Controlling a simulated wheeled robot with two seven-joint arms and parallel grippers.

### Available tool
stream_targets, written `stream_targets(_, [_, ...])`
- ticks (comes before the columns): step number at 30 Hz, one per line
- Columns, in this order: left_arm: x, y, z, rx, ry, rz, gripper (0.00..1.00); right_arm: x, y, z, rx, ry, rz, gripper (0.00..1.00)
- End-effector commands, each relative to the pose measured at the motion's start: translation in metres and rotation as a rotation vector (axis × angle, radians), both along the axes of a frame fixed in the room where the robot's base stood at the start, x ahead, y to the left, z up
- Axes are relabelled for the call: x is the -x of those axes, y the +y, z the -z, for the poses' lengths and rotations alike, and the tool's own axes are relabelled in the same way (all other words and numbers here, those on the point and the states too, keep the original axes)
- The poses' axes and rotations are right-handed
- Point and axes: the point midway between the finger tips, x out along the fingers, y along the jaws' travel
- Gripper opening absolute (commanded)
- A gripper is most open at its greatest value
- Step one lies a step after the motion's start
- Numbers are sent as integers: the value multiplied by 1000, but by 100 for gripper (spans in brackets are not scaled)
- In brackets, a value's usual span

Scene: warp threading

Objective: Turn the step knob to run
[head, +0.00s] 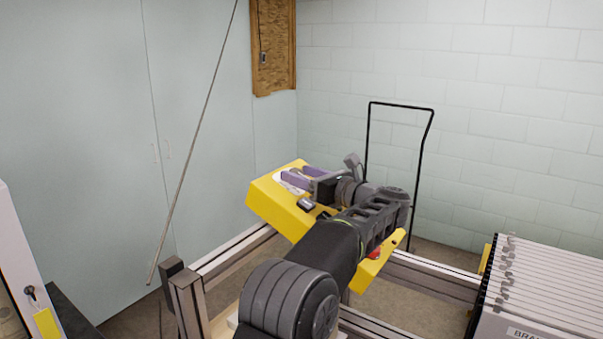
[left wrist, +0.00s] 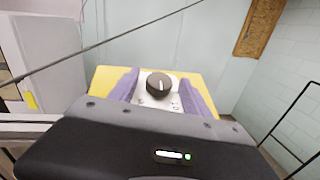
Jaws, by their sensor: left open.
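The step knob (left wrist: 160,84) is round and dark with a white pointer line, upright in the left wrist view. It sits on a pale plate (left wrist: 144,100) with small markings that I cannot read. The plate is on the yellow box (head: 268,201). My left gripper (head: 291,178) is open over the box, with purple fingers. In the left wrist view the fingers lie on either side of the knob, with visible gaps. I cannot tell whether the fingertips reach down to it. In the head view the gripper hides the knob. My right gripper is out of view.
A red button (head: 375,253) shows on the yellow box's near right end, partly behind my arm. Metal rails (head: 234,250) run below the box. A black tubular frame (head: 400,104) stands behind. A stack of pale panels (head: 545,283) is at right. A thin slanted rod (head: 196,140) crosses the left.

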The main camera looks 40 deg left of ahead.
Motion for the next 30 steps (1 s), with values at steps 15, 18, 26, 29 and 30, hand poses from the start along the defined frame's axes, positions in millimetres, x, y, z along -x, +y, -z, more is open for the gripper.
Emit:
stream_targets(15, [0,0,0,0,0,0,20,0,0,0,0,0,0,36])
stream_targets(18, [0,0,0,0,0,0,12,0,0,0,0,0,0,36])
stream_targets(26, [0,0,0,0,0,0,0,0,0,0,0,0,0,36])
stream_targets(29, [0,0,1,0,1,2,0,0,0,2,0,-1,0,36])
stream_targets(30, [0,0,1,0,2,5,0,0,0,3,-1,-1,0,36])
